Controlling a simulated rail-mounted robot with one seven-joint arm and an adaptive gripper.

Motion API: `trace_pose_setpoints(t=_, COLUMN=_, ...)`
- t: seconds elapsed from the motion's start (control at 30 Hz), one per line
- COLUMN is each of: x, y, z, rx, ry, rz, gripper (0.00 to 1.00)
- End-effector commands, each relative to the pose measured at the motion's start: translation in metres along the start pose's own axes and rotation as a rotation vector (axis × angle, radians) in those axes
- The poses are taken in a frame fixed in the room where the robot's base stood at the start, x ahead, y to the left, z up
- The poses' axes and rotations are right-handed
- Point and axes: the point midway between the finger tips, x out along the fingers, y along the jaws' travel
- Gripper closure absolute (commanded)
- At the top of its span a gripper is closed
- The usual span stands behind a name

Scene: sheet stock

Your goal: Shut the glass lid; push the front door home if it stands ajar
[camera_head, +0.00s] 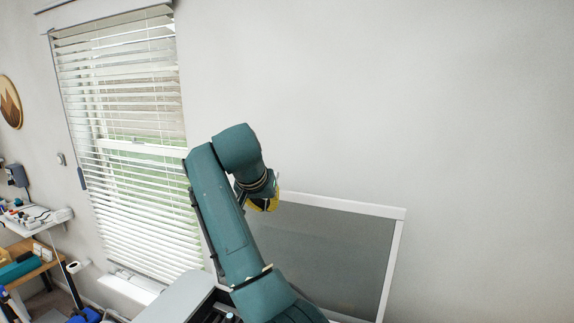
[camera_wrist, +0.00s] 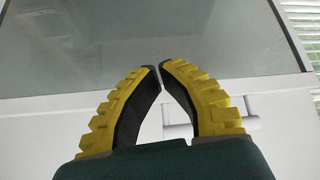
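The glass lid (camera_head: 345,250) is a grey pane in a white frame. In the head view it stands raised against the wall, behind my arm, which hides its left part. My gripper (camera_head: 265,203), with yellow-backed fingers, is partly hidden near the lid's upper left corner. In the wrist view the black inner pads of my gripper (camera_wrist: 159,66) meet almost tip to tip with nothing between them. The lid's pane (camera_wrist: 215,35) fills the top of that view behind the fingertips; contact cannot be told. I cannot make out the front door.
In the wrist view a white bar-like fitting (camera_wrist: 207,131) shows below the frame, partly behind the right finger. A window with white blinds (camera_head: 130,140) is at left. A shelf (camera_head: 40,222) with small items stands at far left. The wall at right is bare.

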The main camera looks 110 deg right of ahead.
Motion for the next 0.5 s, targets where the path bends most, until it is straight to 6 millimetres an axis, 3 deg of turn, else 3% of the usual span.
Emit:
trace_pose_setpoints(t=0.03, x=-0.022, y=0.044, z=-0.043, rx=0.074, ry=0.016, rz=0.031, gripper=1.0)
trace_pose_setpoints(t=0.1, x=-0.033, y=0.088, z=-0.073, rx=0.149, ry=0.04, rz=0.057, gripper=1.0)
trace_pose_setpoints(t=0.2, x=-0.035, y=0.127, z=-0.092, rx=0.209, ry=0.05, rz=0.092, gripper=1.0)
trace_pose_setpoints(t=0.3, x=-0.029, y=0.14, z=-0.094, rx=0.225, ry=0.048, rz=0.106, gripper=1.0)
trace_pose_setpoints(t=0.5, x=0.002, y=0.142, z=-0.095, rx=0.222, ry=0.045, rz=0.107, gripper=1.0)
